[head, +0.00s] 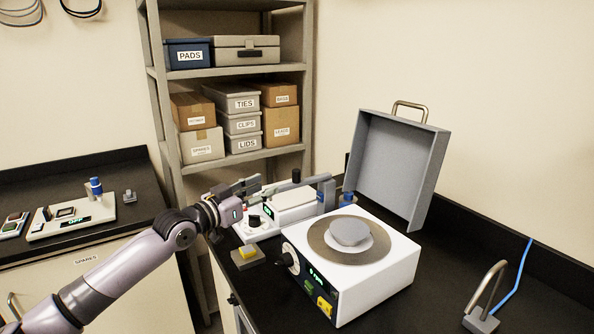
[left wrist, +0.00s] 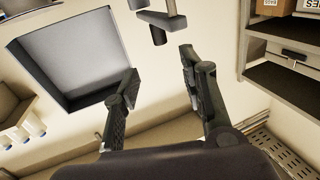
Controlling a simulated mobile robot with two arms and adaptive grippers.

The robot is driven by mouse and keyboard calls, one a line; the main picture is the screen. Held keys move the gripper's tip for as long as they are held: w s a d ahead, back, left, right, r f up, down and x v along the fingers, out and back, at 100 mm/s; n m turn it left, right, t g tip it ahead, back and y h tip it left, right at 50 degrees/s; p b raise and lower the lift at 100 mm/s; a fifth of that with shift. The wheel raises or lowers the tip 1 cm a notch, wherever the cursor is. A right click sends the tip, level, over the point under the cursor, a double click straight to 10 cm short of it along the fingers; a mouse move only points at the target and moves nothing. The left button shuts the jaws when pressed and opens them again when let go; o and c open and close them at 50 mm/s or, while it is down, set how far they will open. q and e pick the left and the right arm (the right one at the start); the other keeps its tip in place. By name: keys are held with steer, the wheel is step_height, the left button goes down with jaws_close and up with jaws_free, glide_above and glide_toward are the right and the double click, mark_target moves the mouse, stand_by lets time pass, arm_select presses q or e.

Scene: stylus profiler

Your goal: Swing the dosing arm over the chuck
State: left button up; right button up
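The dosing arm (head: 312,181) is a grey bar on an upright post, with a dark knob near its free end. It reaches left from the post, behind and left of the chuck (head: 350,232), a round grey disc on top of the white machine (head: 385,277). My left gripper (head: 250,186) is just left of the bar's free end. In the left wrist view its two fingers (left wrist: 158,62) are apart with nothing between them. The dosing arm (left wrist: 162,18) shows there beyond the fingertips, apart from them. My right gripper is not in view.
The machine's grey lid (head: 393,165) stands open behind the chuck. A white control box (head: 258,222) stands left of the machine, near a yellow-topped block (head: 248,255). A metal loop handle (head: 485,295) and blue cable are at right. A shelf (head: 232,75) stands behind.

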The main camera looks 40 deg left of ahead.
arm_select(q)
glide_toward(297, 170)
steer(key=w+p, duration=0.1)
steer(key=w, duration=0.3)
steer(key=w+p, duration=0.1)
steer(key=w, duration=0.3)
steer(key=shift+a+f, duration=0.2)
steer(key=shift+w, duration=1)
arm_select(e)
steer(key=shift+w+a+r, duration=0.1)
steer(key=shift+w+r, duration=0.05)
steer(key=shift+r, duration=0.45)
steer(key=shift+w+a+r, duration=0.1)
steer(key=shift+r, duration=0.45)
arm_select(q)
jaws_close()
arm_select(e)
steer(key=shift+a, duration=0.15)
